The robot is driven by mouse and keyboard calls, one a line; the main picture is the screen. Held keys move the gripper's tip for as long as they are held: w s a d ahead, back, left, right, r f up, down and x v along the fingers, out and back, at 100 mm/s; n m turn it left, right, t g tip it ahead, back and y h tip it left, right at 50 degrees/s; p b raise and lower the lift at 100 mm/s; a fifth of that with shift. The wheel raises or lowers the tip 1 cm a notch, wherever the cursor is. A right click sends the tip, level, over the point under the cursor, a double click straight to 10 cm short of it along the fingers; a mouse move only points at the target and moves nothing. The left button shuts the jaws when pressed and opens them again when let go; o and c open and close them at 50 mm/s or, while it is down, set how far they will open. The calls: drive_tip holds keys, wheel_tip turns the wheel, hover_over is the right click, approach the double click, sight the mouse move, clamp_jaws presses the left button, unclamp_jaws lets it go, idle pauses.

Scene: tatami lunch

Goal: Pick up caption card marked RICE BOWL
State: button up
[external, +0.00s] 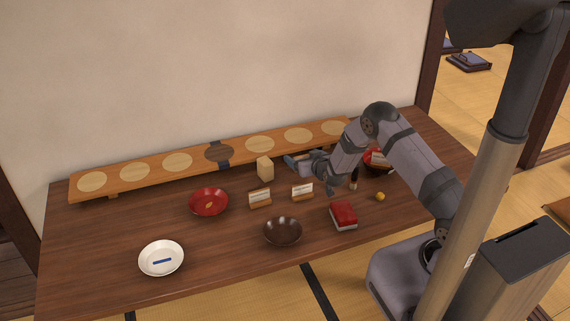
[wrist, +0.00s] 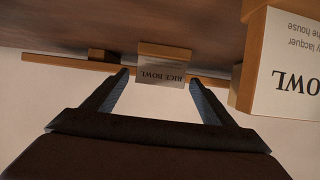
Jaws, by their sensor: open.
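A caption card reading RICE BOWL (wrist: 163,72) appears upside down in the wrist view, in a wooden holder, framed between my fingertips. I cannot tell if it is between the fingers or just beyond them. My gripper (wrist: 160,78) is open with nothing held. In the external view my gripper (external: 290,160) is low over the back of the table, partly hidden by my wrist. Two small caption cards stand mid-table, a left card (external: 259,198) and a right card (external: 302,192); their print is too small to read there.
A second, larger-looking card (wrist: 290,75) ending in OWL is close on the right in the wrist view. A pale wooden block (external: 265,168) stands left of my gripper. A red dish (external: 208,201), dark bowl (external: 283,231) and red-topped box (external: 343,215) lie nearer.

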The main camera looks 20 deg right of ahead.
sight(303, 156)
drive_tip(key=shift+w+f, duration=0.15)
drive_tip(key=shift+w, duration=0.15)
drive_tip(key=c, duration=1.1)
drive_tip(key=shift+r+b, duration=0.75)
drive_tip(key=shift+r, duration=4.3)
